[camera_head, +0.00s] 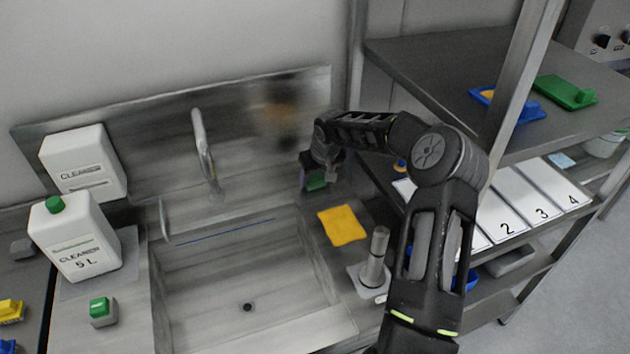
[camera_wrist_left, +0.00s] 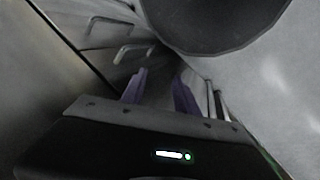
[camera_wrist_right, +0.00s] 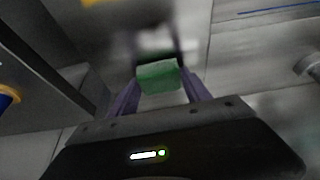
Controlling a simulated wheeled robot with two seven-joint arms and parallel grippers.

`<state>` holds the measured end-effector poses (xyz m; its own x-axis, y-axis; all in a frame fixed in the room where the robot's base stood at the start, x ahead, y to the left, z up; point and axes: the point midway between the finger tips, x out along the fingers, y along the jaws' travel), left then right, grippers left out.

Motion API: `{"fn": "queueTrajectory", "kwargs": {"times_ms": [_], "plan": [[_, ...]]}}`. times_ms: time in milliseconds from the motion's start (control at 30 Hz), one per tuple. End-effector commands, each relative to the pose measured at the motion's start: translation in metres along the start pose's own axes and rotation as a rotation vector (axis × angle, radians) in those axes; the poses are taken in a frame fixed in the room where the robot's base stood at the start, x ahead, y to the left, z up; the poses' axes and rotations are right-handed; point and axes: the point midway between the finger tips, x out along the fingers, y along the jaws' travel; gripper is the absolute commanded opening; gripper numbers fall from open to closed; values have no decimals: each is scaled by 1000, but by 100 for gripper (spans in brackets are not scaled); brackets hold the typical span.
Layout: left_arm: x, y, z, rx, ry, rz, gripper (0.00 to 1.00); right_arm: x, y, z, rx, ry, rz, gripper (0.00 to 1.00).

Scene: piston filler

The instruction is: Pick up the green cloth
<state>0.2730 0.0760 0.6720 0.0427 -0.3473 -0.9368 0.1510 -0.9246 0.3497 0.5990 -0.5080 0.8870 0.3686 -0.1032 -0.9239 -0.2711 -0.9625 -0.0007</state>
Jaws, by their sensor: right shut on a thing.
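The green cloth (camera_head: 317,181) shows as a small green patch at the back right of the sink, beyond the yellow cloth (camera_head: 342,226). My right gripper (camera_head: 315,178) is at the green cloth. In the right wrist view the green cloth (camera_wrist_right: 159,77) is a folded, block-like bundle between the two purple fingers, and the gripper is shut on it. I cannot tell whether it touches the counter. My left gripper (camera_wrist_left: 158,88) shows only in its wrist view. Its purple fingers are apart with nothing between them.
The sink (camera_head: 245,290) with its tap (camera_head: 203,150) lies left of my right arm. A metal cylinder (camera_head: 376,258) stands near that arm. A shelf rack (camera_head: 430,55) with numbered white panels is at the right. Cleaner bottles (camera_head: 75,240) stand at the left.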

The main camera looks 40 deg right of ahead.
Motion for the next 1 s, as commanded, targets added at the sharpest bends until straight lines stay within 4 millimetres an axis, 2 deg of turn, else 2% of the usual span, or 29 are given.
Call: {"fn": "queueTrajectory", "kwargs": {"times_ms": [33,267,567,767,1000], "plan": [[0,0,0,0,0,0,36,0,0,0,0,0,0,36],[0,0,0,0,0,0,36,0,0,0,0,0,0,17],[1,0,0,0,0,0,36,-3,0,-2,0,1,1,16],[6,-2,-1,1,2,2,36,-24,1,-11,0,5,3,16],[14,-4,-2,3,4,5,36,-66,0,-29,0,4,2,16]]}}
